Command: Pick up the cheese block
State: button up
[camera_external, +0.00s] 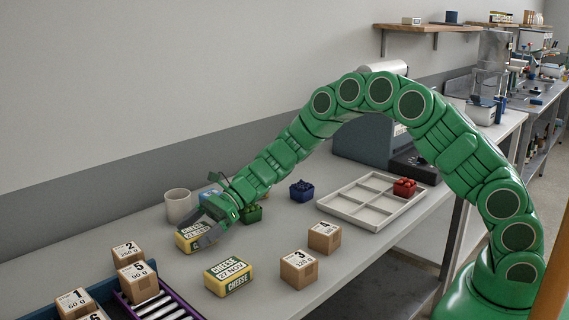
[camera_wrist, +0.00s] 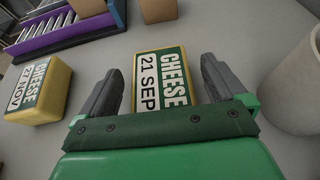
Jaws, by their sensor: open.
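A cheese block (camera_wrist: 160,82) with a yellow body and a green and white label reading "CHEESE 21 SEP" lies on the table between the two fingers of my gripper (camera_wrist: 162,85) in the wrist view. In the external view this block (camera_external: 190,240) is partly hidden by my gripper (camera_external: 208,232), which is open and low over it. A gap shows between the block and each finger in the wrist view. A second cheese block (camera_external: 229,276), labelled "27 NOV", lies apart nearer the front; it also shows at the left in the wrist view (camera_wrist: 38,90).
A pale cup (camera_external: 178,205) stands close behind the gripper. Small blue (camera_external: 302,190), green (camera_external: 252,214) and red (camera_external: 404,187) containers and a divided white tray (camera_external: 372,200) are to the right. Numbered cardboard boxes (camera_external: 297,270) and a purple roller rack (camera_external: 160,305) stand in front.

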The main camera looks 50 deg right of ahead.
jog(key=shift+a+f, duration=0.1)
jog(key=shift+a, duration=0.15)
jog(key=c, duration=1.2)
jog(key=shift+r, duration=0.4)
notch_tip(320, 180, up, 2)
jog(key=shift+w+r, duration=0.1)
jog(key=s+d+r, duration=0.2)
jog(key=s+r, duration=0.1)
jog(key=s, duration=0.1)
jog(key=s+d+r, duration=0.2)
jog(key=s+r, duration=0.1)
jog(key=s, duration=0.1)
jog(key=s+d+r, duration=0.2)
jog(key=s+r, duration=0.2)
jog(key=shift+s+d, duration=0.2)
jog(key=shift+d, duration=0.15)
